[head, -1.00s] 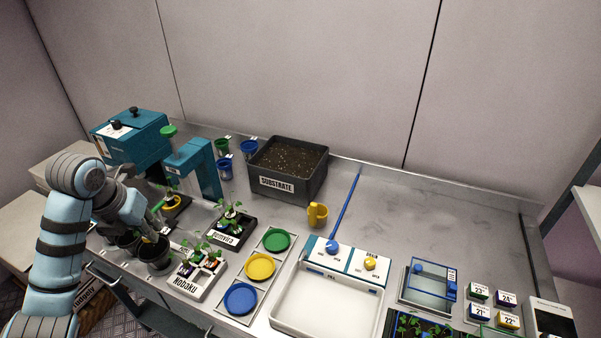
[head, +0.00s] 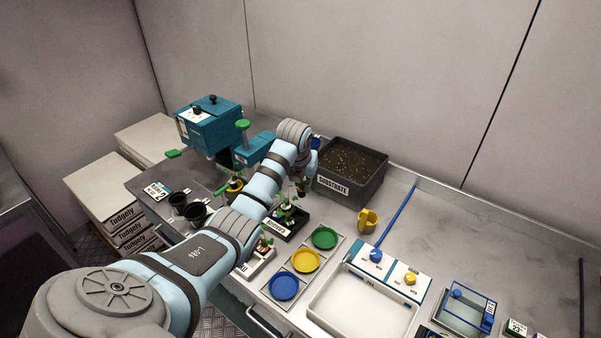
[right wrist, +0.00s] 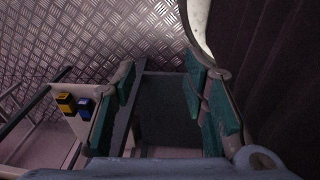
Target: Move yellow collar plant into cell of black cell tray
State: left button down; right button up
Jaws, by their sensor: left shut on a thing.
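My left gripper (head: 303,172) is at the back of the bench, above the black cell tray (head: 272,231), mostly hidden behind my own arm. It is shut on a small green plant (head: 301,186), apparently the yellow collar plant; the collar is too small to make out. The black tray shows its label on the front and green plants in it; my arm covers part of it, and which cells are free cannot be told. My right gripper (right wrist: 155,100) shows in the right wrist view with its teal-padded fingers apart and nothing between them.
A white tray (head: 247,276) with plants sits in front of the black tray, partly behind my arm. Green, yellow and blue dishes (head: 306,260) stand to the right. The substrate bin (head: 345,193) is close behind right. Two black pots (head: 195,214) stand left.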

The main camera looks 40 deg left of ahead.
pick_arm(q)
jog(key=f, duration=0.1)
jog(key=a+f, duration=0.1)
jog(key=shift+f, duration=0.35)
notch_tip(320, 180, down, 7)
jog(key=b, duration=0.3)
jog(key=shift+f, duration=0.15)
jog(key=shift+a+f+b, duration=0.35)
jog(key=shift+f+b, duration=0.05)
jog(key=shift+f, duration=0.3)
jog(key=shift+s, duration=0.1)
pick_arm(e)
jog(key=f, duration=0.2)
jog(key=a+f, duration=0.1)
jog(key=shift+w+f, duration=0.15)
jog(key=shift+w, duration=0.25)
pick_arm(q)
jog(key=shift+d+r, duration=0.1)
jog(key=c, duration=1.6)
grip_release()
